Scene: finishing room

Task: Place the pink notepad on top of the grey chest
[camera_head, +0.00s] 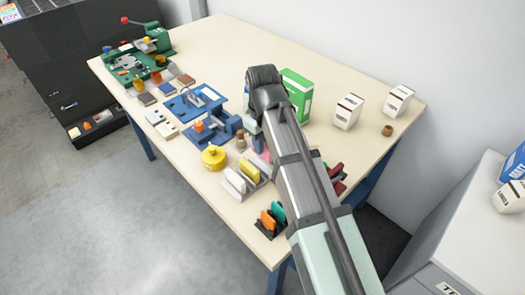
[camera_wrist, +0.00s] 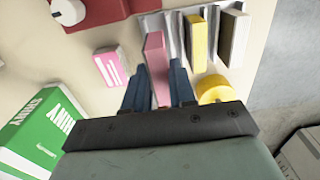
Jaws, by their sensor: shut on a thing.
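The pink notepad (camera_wrist: 156,65) is upright between the two blue-grey fingers of my gripper (camera_wrist: 159,90), which is shut on it. Its far end is beside the grey metal rack (camera_wrist: 174,22); I cannot tell if it is still in a slot. In the head view my gripper (camera_head: 257,143) is low over the table, mostly hidden by my arm, with a bit of pink (camera_head: 265,156) showing beside it. A light grey chest (camera_head: 440,240) with a label on its front stands at the lower right, apart from the table.
The rack also holds a yellow pad (camera_wrist: 196,40) and a white one. A pink-and-white box (camera_wrist: 108,68), a green box (camera_head: 297,92) and a yellow round container (camera_head: 213,157) are close by. A blue box (camera_head: 514,163) and white carton (camera_head: 509,197) occupy part of the chest top.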

